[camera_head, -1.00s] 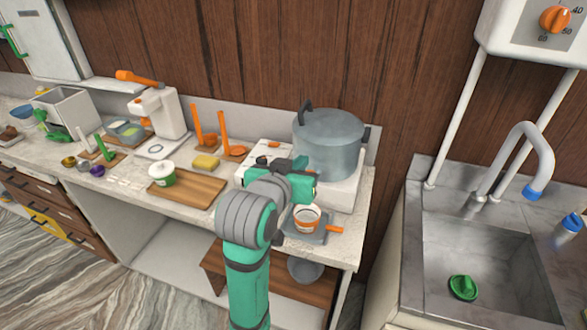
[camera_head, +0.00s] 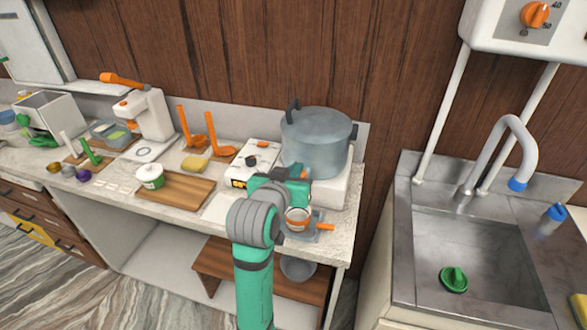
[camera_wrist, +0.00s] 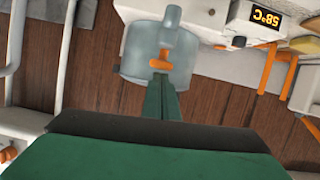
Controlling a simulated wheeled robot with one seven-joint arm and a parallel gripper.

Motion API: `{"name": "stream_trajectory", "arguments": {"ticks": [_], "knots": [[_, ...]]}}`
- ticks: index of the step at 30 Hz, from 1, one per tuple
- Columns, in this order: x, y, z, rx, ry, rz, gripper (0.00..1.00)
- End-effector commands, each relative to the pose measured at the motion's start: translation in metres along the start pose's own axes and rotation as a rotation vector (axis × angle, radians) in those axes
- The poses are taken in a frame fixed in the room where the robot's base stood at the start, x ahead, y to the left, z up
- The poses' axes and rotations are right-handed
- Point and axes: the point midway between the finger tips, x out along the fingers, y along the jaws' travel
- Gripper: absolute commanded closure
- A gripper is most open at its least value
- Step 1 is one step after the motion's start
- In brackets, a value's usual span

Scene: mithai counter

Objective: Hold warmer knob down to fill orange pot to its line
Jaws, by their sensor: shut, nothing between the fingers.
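The warmer is a white unit carrying a large grey lidded pot (camera_head: 318,145). Its orange knob (camera_wrist: 161,64) shows in the wrist view on a translucent grey spout, right at my fingertips. My gripper (camera_wrist: 158,82) is shut and empty, its tip at or very close to the knob; I cannot tell whether it touches or presses it. In the head view my gripper (camera_head: 300,178) is in front of the warmer. The orange pot (camera_head: 298,220), a small white-lined pot with an orange handle, stands on a grey stand below. Its line and fill level are unclear.
A display (camera_wrist: 265,18) reads 58°C in the wrist view. A wooden board (camera_head: 175,190) with a white tub (camera_head: 150,177) lies left of the warmer. A sink (camera_head: 470,255) is at the right.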

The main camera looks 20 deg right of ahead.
Motion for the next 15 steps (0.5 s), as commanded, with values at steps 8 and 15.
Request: {"name": "stream_trajectory", "arguments": {"ticks": [8, 15], "knots": [[0.005, -0.001, 0.018, -0.002, -0.003, 0.001, 1.00], [0.009, -0.001, 0.028, -0.002, -0.011, 0.001, 1.00]]}}
